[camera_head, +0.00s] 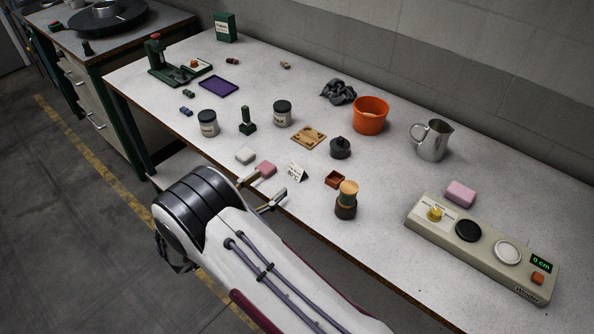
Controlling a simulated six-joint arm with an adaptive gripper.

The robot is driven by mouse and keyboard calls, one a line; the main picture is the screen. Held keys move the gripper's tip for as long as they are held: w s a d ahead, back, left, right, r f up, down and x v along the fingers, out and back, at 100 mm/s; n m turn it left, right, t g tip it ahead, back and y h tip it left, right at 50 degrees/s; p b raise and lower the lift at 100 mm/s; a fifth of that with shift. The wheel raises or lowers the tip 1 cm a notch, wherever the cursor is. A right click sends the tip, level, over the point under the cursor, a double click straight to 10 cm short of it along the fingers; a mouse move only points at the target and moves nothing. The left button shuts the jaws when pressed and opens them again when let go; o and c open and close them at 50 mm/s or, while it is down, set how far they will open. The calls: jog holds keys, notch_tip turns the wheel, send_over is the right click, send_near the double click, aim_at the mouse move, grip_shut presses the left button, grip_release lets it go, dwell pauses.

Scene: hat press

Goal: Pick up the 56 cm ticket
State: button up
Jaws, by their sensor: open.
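No ticket with a readable 56 cm mark can be made out in the head view. A small white folded card (297,171) stands near the front of the table; its print is too small to read surely, but seems to end in °C. My gripper (263,190) is open and empty at the table's front edge, left of and nearer than the card. A pink block (266,168) lies just beyond the fingers, and a white block (245,155) sits behind the left finger. Whether the fingers touch the table cannot be told.
Two jars (208,123), a green stamp (248,121), a wooden board (308,137) and a black pot (340,148) stand behind. A red tray (335,179) and wooden-topped stamp (347,200) are right. An orange bucket (370,115), metal jug (432,140) and control panel (480,245) stand farther right.

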aim_at(296, 167)
jog(key=shift+x, duration=3.35)
jog(key=shift+d, duration=0.1)
jog(key=shift+s+d+x, duration=0.1)
jog(key=shift+x, duration=0.8)
jog(key=shift+s+d+x, duration=0.1)
jog(key=shift+s+x, duration=0.05)
jog(key=shift+x, duration=0.75)
jog(key=shift+w+d+f, duration=0.25)
jog(key=shift+w+d, duration=0.25)
jog(key=shift+w, duration=0.05)
jog(key=c, duration=0.8)
